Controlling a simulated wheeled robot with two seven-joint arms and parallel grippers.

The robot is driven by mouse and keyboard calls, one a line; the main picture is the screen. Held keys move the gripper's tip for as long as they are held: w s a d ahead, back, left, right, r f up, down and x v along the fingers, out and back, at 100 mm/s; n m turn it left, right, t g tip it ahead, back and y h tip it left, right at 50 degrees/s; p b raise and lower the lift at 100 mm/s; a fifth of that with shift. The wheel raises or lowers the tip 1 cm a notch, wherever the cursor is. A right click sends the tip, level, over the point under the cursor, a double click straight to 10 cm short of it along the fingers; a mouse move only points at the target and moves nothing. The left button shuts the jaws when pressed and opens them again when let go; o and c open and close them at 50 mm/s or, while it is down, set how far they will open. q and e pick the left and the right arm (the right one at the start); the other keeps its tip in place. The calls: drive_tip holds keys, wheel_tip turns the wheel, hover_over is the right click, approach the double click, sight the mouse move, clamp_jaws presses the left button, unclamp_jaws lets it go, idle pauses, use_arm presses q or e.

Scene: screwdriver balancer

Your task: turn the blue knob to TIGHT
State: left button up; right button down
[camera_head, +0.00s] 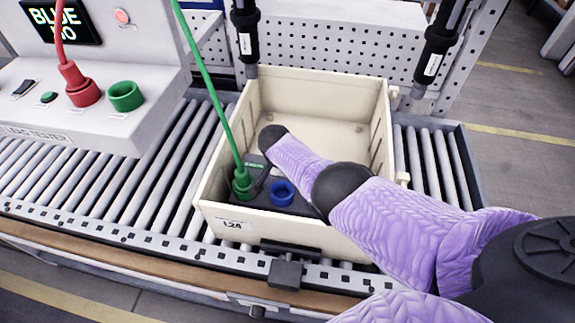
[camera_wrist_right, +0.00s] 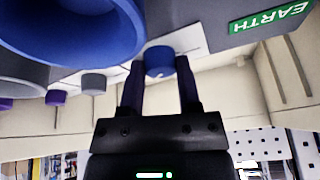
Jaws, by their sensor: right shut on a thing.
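The blue knob (camera_wrist_right: 159,62) shows in the right wrist view on the face of a grey device, between the two dark fingers of my right gripper (camera_wrist_right: 160,85). The fingers are shut on it. My left gripper is not in view.
The beige bin (camera_head: 375,140) stands on a roller conveyor (camera_head: 150,190). A green cable (camera_head: 205,75) runs from the plug up past the bin's left side. A tester (camera_head: 90,100) with a red plug stands at the left. Two black hanging tools (camera_head: 434,55) are behind the bin.

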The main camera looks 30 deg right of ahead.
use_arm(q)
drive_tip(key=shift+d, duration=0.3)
use_arm(e)
drive_tip(key=shift+c, duration=1.5)
unclamp_jaws()
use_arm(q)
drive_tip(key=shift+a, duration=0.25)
use_arm(e)
drive_tip(key=shift+r, duration=0.2)
use_arm(q)
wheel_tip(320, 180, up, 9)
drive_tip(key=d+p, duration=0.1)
drive_tip(key=p, duration=0.8)
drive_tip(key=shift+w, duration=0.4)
use_arm(e)
drive_tip(key=v, duration=0.9)
drive_tip(key=shift+a+r, duration=0.2)
